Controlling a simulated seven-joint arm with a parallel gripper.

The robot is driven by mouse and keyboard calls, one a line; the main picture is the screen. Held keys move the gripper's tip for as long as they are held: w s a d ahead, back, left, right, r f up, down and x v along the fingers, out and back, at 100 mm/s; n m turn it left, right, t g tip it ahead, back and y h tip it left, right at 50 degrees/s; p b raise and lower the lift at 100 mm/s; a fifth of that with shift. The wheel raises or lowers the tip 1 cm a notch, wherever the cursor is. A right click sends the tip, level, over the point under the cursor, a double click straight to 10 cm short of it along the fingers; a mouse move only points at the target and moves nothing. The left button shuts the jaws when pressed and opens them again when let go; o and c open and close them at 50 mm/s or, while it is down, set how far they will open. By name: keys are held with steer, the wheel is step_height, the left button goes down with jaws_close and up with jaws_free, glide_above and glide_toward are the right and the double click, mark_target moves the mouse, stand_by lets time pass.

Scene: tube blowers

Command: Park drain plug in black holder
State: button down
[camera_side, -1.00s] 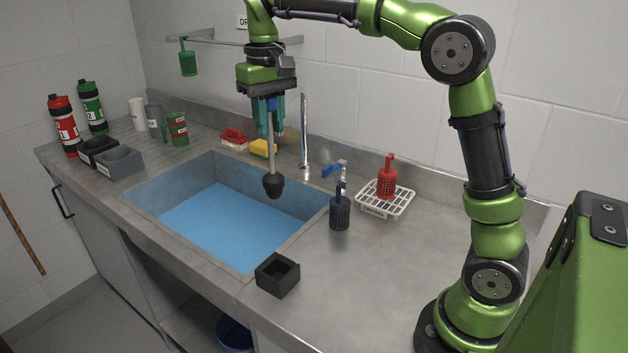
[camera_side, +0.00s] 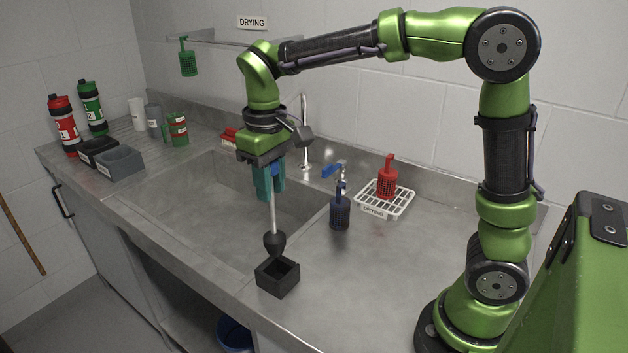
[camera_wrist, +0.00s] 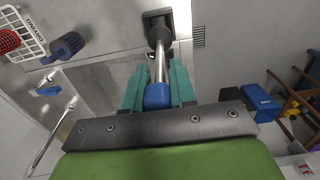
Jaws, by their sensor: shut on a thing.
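The drain plug (camera_side: 273,243) is a dark rubber plug on a long metal rod with a blue top. My gripper (camera_side: 270,188), with teal fingers, is shut on the blue top (camera_wrist: 158,96), and the rod hangs upright below it. The black holder (camera_side: 278,276) is an open square box on the counter at the sink's front right corner. In the side view the plug is right over the holder's back left edge; whether it touches is unclear. In the wrist view the plug end (camera_wrist: 158,37) overlaps the holder (camera_wrist: 167,17), whose opening is mostly hidden.
The sink basin (camera_side: 190,208) is empty. A dark blue basket (camera_side: 340,212) stands on the counter behind the holder. A white drying rack (camera_side: 398,203) with a red basket (camera_side: 387,179) is farther back. The counter right of the holder is clear.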

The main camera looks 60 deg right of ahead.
mark_target(274, 234)
step_height(274, 234, down, 8)
steer(key=shift+f, duration=0.2)
stand_by(0.3)
steer(key=shift+f, duration=0.2)
steer(key=c, duration=0.9)
jaws_free()
